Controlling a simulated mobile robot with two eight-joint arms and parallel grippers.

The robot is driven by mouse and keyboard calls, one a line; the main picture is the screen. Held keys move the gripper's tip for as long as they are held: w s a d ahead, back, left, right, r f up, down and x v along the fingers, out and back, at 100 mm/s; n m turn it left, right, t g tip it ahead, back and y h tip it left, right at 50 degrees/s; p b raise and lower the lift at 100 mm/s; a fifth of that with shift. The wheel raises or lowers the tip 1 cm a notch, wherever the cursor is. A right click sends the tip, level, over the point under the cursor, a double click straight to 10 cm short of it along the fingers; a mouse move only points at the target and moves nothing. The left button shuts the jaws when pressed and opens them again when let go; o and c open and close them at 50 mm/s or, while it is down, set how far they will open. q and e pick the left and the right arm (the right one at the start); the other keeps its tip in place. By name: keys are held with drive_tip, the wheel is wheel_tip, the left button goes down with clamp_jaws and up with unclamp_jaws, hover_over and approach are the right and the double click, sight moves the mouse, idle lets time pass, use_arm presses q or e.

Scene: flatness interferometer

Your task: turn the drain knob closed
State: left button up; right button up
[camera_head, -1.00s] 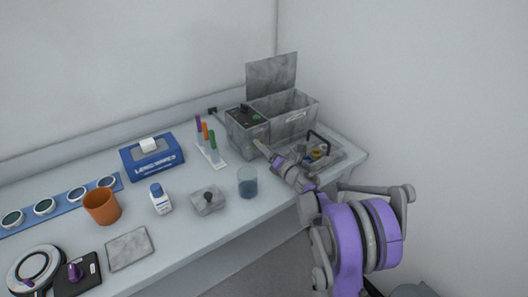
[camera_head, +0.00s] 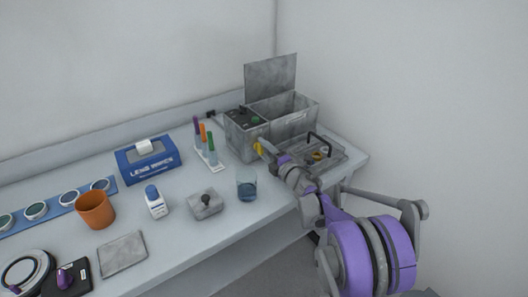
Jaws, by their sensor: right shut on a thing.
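The grey ultrasonic-type tank unit (camera_head: 292,127) stands at the back right of the bench, with its lid raised and a control box (camera_head: 246,132) on its left side. A small yellow knob (camera_head: 258,148), apparently the drain knob, shows low at the front of the control box. My right gripper (camera_head: 263,147) reaches in from the lower right and is shut on this knob. The fingers partly hide it, so its exact angle cannot be told. My left gripper is not in view.
A tray with a black handle (camera_head: 319,143) and small parts lies beside my right arm. A glass of blue liquid (camera_head: 246,185), a grey block with a knob (camera_head: 205,203), a tube rack (camera_head: 209,155) and a wipes box (camera_head: 148,160) stand to the left.

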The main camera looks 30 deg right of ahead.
drive_tip(key=shift+m, duration=0.3)
drive_tip(key=o, duration=1.4)
drive_tip(key=shift+c, duration=0.2)
drive_tip(key=s, duration=1.1)
drive_tip(key=shift+d, duration=0.4)
drive_tip(key=shift+w, duration=0.1)
